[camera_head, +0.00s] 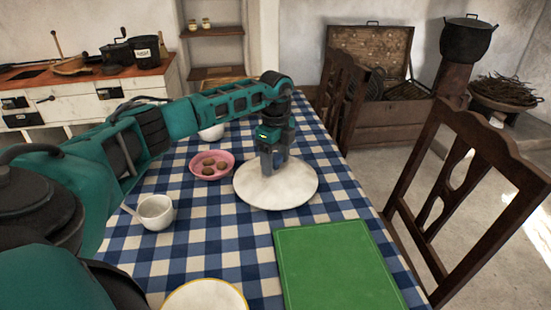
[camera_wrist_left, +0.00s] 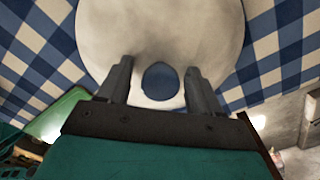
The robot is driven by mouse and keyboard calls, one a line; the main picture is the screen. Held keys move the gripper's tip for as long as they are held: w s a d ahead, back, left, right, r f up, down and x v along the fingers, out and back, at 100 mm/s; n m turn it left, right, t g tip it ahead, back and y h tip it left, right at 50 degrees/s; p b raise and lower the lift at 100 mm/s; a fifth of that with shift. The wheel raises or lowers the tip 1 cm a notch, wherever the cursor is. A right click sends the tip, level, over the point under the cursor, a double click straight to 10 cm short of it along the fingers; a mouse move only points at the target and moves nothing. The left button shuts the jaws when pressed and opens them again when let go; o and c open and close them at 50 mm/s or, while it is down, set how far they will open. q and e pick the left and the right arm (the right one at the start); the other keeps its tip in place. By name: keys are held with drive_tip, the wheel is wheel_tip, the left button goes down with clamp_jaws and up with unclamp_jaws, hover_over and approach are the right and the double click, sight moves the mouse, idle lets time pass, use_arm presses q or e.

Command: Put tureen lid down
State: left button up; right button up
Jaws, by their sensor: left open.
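The tureen lid (camera_head: 298,189) is a broad, round, off-white disc lying on the blue checked tablecloth in the head view. My left gripper (camera_head: 273,170) points down over its middle. In the left wrist view the lid (camera_wrist_left: 160,25) fills the upper middle. The left gripper's fingers (camera_wrist_left: 158,75) stand apart there, one on each side of a dark blue oval, which looks like the lid's knob (camera_wrist_left: 160,82). I see a gap between the oval and each finger. The lid's underside is hidden. My right gripper is not in view.
A pink bowl (camera_head: 225,159) with brown pieces is left of the lid, and a white cup (camera_head: 156,212) farther left. A green board or book (camera_head: 335,268) and a yellow-rimmed white dish (camera_head: 205,295) lie in front. A wooden chair (camera_head: 470,190) stands at the right table edge.

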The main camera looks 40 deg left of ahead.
use_arm(q)
wheel_tip(320, 180, up, 12)
drive_tip(key=p, duration=0.1)
drive_tip(key=shift+r+p, duration=0.15)
drive_tip(key=shift+p, duration=0.2)
idle(0.6)
